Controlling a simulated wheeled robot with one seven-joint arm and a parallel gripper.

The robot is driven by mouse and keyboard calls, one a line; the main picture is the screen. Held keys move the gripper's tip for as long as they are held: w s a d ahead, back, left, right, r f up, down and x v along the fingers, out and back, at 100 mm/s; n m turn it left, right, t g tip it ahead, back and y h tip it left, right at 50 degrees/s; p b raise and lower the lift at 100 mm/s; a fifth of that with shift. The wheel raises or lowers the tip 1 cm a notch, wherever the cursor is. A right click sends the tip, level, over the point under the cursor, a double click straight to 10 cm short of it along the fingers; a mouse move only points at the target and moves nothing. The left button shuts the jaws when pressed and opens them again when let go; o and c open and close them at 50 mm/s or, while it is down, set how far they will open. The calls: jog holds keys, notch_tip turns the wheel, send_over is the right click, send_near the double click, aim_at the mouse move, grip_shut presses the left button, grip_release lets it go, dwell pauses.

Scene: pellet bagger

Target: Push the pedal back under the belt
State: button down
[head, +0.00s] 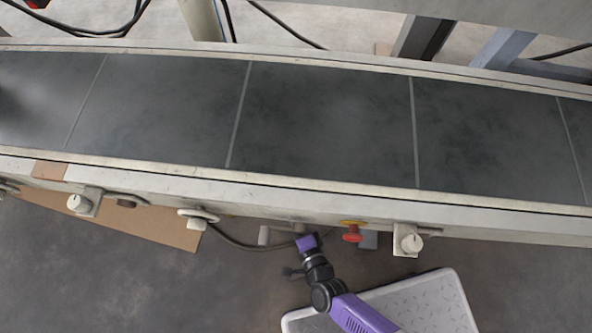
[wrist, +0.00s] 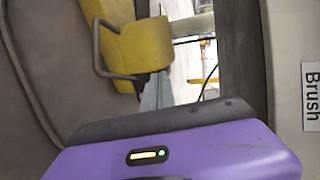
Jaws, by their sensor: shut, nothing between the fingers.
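The pedal (wrist: 137,45) is a yellow block with a grey bar looped beside it, at the upper middle of the wrist view. I cannot make it out in the head view, where the belt frame covers the space below. My gripper (head: 306,242) is at the belt's near edge in the head view. In the wrist view my shut, empty gripper (wrist: 155,92) points towards the pedal's lower right side. Whether it touches the pedal is not clear.
The dark belt (head: 330,115) runs across the head view. A red stop button (head: 352,236) and a white knob (head: 408,240) jut from its near side, right of my gripper. A black cable (head: 238,243) runs below. Cardboard (head: 150,221) lies left. A "Brush" label (wrist: 311,95) shows at right.

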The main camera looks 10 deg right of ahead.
jog(key=r+b+x, duration=0.1)
jog(key=b+x, duration=0.1)
jog(key=x, duration=0.7)
jog(key=shift+w, duration=0.1)
